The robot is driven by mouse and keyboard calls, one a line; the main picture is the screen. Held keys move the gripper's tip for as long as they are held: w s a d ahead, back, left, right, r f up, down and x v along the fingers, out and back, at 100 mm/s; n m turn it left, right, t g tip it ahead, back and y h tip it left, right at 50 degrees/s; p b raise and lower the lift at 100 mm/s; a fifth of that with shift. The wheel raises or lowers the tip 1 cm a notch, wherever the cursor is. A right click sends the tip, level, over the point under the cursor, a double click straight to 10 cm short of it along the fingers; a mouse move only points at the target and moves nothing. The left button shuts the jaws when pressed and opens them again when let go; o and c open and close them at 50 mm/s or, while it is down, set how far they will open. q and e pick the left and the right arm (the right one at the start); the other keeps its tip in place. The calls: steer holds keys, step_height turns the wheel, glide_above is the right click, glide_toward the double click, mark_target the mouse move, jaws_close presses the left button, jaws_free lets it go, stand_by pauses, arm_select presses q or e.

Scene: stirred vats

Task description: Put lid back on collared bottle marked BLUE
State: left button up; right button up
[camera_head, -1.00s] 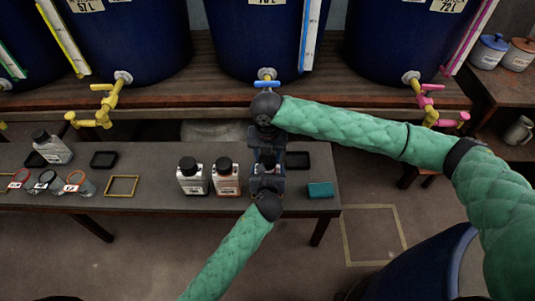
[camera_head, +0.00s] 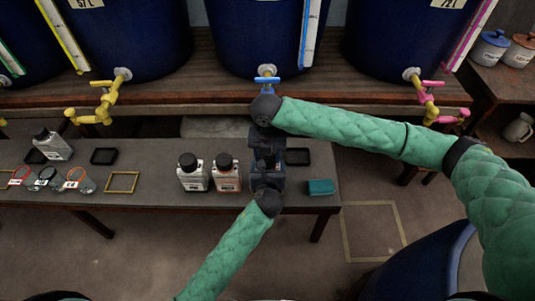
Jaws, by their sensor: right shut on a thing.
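My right gripper (camera_head: 267,155) reaches in from the right and points down over the table (camera_head: 150,191), left of a black tray. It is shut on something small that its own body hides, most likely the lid. My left gripper (camera_head: 266,179) comes up from below and meets the same spot from the near side. Its fingers are too dark and overlapped to tell open from shut. The bottle seen between the grippers earlier is now almost wholly hidden, so its collar and marking cannot be read.
Two black-capped bottles, one white-labelled (camera_head: 192,178) and one orange-labelled (camera_head: 226,178), stand close left of the grippers. A teal block (camera_head: 320,187) lies to the right. Another bottle (camera_head: 53,147) and several tagged rings are at far left. The blue tap (camera_head: 267,82) overhangs behind.

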steer(key=shift+f, duration=0.7)
steer(key=o, duration=1.1)
steer(key=shift+r, duration=0.15)
steer(key=shift+r, duration=3.9)
arm_select(q)
steer(key=o, duration=1.4)
steer(key=shift+v, duration=3.9)
arm_select(e)
steer(key=shift+r, duration=0.1)
